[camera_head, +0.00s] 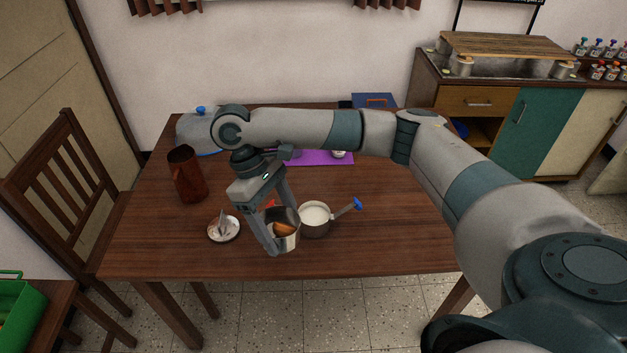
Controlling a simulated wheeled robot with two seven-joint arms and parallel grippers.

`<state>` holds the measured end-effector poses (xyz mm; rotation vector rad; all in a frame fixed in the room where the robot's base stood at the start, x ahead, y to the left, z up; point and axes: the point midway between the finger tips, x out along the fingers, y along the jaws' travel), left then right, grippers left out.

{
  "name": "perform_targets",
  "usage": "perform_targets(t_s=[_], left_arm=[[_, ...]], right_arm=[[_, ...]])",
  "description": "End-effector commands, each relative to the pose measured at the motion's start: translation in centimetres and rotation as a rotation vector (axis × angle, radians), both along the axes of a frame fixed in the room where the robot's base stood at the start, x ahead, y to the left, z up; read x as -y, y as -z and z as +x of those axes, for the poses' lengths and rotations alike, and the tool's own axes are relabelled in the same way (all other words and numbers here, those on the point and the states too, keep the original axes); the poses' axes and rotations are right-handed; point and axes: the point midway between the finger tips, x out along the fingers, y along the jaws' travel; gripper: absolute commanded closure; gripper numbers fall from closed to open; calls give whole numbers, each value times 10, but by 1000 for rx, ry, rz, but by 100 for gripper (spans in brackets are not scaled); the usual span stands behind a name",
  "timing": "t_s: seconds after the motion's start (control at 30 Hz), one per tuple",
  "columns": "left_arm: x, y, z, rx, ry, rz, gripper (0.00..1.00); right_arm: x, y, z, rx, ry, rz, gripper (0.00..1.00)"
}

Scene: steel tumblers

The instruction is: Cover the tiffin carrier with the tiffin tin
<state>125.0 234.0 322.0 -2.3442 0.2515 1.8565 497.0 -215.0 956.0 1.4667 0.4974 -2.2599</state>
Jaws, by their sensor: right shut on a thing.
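My right gripper (284,229) reaches down over the front middle of the table, its fingers on opposite sides of a round, open steel container (289,243), which I take for the tiffin tin. It is shut on this tin. Something orange-brown shows inside the tin, and the fingers hide part of its wall. Just right of it stands a steel pot (316,226) with white contents and a blue-tipped handle; I cannot tell whether the two touch. I cannot clearly make out a separate tiffin carrier. My left gripper is not in view.
A small white dish (224,238) with a grey item lies left of the tin. A tall brown jug (187,177) stands farther left. A purple mat (335,160) lies behind, partly under my arm. The table (390,235) is bare at the right.

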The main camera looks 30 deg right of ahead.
Motion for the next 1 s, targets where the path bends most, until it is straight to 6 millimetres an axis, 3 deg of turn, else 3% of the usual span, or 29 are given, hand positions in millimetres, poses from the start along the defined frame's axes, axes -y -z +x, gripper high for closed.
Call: perform_targets(t_s=[0.4, 1.0], left_arm=[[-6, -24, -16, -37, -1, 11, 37], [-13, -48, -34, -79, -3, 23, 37]], right_arm=[[25, 18, 34, 13, -630, -18, 60], [72, 34, 67, 45, -1430, -22, 60]])
